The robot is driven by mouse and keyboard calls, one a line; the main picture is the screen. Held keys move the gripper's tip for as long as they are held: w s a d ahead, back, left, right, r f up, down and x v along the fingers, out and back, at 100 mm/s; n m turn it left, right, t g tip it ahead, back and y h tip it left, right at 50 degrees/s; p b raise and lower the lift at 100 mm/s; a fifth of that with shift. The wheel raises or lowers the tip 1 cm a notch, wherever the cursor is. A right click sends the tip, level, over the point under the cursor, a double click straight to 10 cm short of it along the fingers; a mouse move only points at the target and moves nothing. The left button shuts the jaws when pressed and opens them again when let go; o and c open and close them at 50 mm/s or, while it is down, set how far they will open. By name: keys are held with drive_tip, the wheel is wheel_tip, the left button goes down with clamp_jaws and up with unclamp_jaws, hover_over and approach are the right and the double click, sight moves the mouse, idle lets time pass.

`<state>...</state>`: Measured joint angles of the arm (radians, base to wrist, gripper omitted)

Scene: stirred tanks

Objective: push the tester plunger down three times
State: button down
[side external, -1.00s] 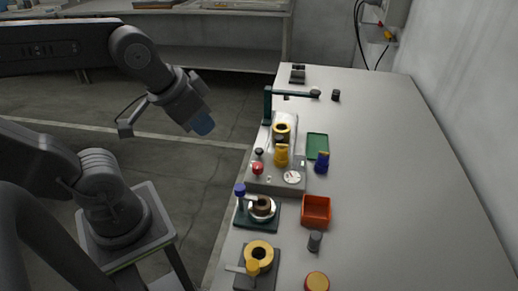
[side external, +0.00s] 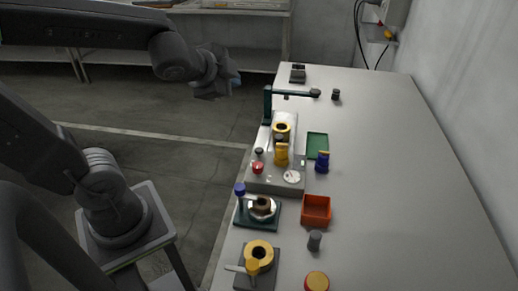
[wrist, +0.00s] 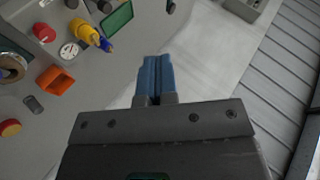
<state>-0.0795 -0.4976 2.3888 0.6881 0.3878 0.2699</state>
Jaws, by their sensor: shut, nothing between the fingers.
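A grey unit (side external: 262,184) on the bench carries a red knob (side external: 257,168), a small black knob (side external: 259,151), a round white gauge (side external: 291,176) and a yellow part (side external: 281,156). I cannot tell for sure which part is the tester plunger. The red knob (wrist: 43,33) and gauge (wrist: 69,50) also show at upper left in the wrist view. My gripper (side external: 234,80) is in the air beyond the bench's left edge, up and left of the unit and touching nothing. Its blue fingers (wrist: 155,76) are together and empty.
A dark green stand (side external: 268,104) with a side arm rises behind the unit. Near it are a green tray (side external: 317,146), blue bottle (side external: 322,162), orange box (side external: 316,211), grey cylinder (side external: 315,241) and two ringed fixtures. The bench's right side is clear.

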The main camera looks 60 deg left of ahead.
drive_tip(key=w+m+t+h, duration=0.1)
drive_tip(key=w+m+t, duration=0.1)
drive_tip(key=w+m, duration=0.3)
drive_tip(key=m+g+h, duration=0.5)
drive_tip(key=m+h, duration=0.3)
drive_tip(key=m, duration=1.3)
hover_over(258, 148)
wheel_tip(258, 148, down, 9)
drive_tip(key=shift+r, duration=0.1)
drive_tip(key=shift+n, duration=0.3)
drive_tip(key=shift+t, duration=0.3)
drive_tip(key=shift+f, duration=4.4)
drive_tip(key=shift+f, duration=0.15)
drive_tip(key=shift+f, duration=0.25)
